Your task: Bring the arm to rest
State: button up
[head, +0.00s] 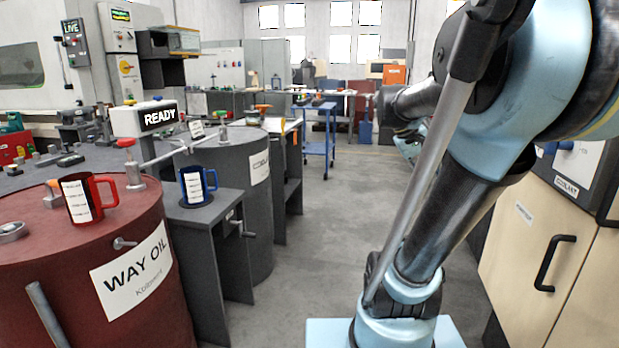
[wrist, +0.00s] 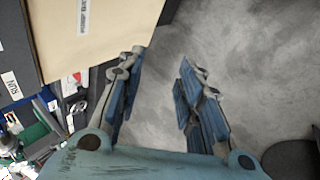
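My arm (head: 440,215) rises from its light blue base at the right of the head view and bends at a large elbow near the top right. My gripper (wrist: 162,58) is open in the wrist view, with a clear gap between its blue-padded fingers and grey floor behind them. Nothing is held. In the head view the gripper is mostly hidden behind my arm; only a bit of light blue shows. A red measuring jug (head: 84,200) stands on the red WAY OIL barrel (head: 150,235). A blue measuring jug (head: 193,188) stands on a dark grey stand (head: 225,203).
A grey barrel (head: 225,160) stands behind the blue jug. A beige cabinet (head: 545,240) with dark handles is close on the right. A blue cart (head: 318,140) stands farther back. The floor (head: 345,200) in the middle is clear.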

jog(key=s+a+f+y, duration=0.3)
jog(key=s+a+f, duration=0.3)
jog(key=a+f, duration=0.2)
jog(key=s+a+f+t+y, duration=0.1)
jog(key=s+a+f+y, duration=0.2)
jog(key=s+a+f, duration=0.3)
notch_tip(320, 180, down, 5)
jog(key=shift+a+r+n+y, duration=0.15)
jog(key=shift+a+n+y, duration=0.2)
jog(key=shift+a, duration=0.5)
